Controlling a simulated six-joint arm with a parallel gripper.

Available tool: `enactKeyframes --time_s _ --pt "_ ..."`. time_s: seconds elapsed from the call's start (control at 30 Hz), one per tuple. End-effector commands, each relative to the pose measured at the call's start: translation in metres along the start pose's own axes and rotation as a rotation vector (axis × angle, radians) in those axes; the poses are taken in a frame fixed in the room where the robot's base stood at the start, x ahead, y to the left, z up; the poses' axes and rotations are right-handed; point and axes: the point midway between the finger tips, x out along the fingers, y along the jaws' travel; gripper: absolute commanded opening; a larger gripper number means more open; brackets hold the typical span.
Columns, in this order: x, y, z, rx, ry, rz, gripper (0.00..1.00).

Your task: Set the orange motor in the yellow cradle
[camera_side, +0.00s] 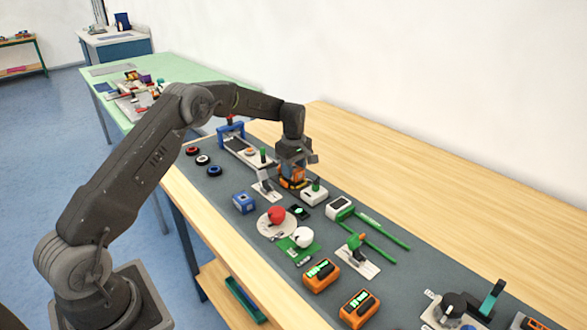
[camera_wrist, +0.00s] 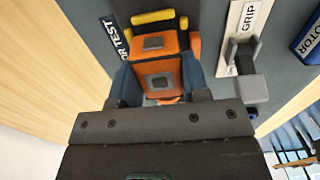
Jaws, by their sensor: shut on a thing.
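The orange motor (camera_wrist: 162,72) has grey square plates on it and fills the space between my fingers in the wrist view. My gripper (camera_side: 293,172) is shut on it, low over the grey mat. In the side view the orange motor (camera_side: 291,183) shows just below my fingers. Yellow parts of the cradle (camera_wrist: 153,17) show at the motor's far end and beside it in the wrist view. The rest of the cradle is hidden by the motor and fingers. I cannot tell whether the motor rests in it or is just above.
A toggle clamp on a white "GRIP" plate (camera_wrist: 240,40) stands close to the right in the wrist view. The wooden table (camera_side: 440,180) behind is clear.

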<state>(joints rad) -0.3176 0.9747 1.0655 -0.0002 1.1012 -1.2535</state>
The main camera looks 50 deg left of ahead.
Motion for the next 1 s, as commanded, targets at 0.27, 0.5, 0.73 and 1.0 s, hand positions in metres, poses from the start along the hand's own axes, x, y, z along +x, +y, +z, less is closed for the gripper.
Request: enactKeyframes --time_s 0.27,0.5,0.73,1.0 --pt "0.0025 0.0002 -0.0002 0.000 0.000 0.001 0.21" --pt "0.0026 0.0001 -0.0002 0.000 0.000 0.001 0.21" --pt "0.0042 0.0001 -0.0002 0.000 0.000 0.000 0.21" --pt "0.0074 0.0001 -0.0002 0.000 0.000 0.000 0.21"
